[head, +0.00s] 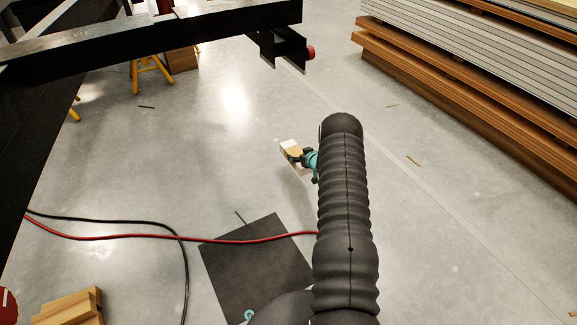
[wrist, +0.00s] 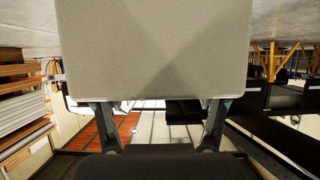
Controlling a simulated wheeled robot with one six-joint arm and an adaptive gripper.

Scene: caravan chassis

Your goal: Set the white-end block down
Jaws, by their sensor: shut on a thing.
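The white-end block (head: 291,147) shows in the head view as a small block with a white end and a tan wooden part. My gripper (head: 300,157) is shut on it, left of my dark ribbed arm. The arm hides part of the gripper. In the wrist view a large pale face of the block (wrist: 152,50) fills the upper middle. My gripper's two fingers (wrist: 160,110) reach its lower edge on either side. I cannot tell the block's height above the floor.
A dark mat (head: 255,268) lies on the grey floor, crossed by a red cable (head: 130,237). A black chassis beam (head: 150,38) spans the upper left. Stacked boards (head: 480,75) stand at right. Wooden blocks (head: 70,308) sit lower left. Floor around the gripper is mostly clear.

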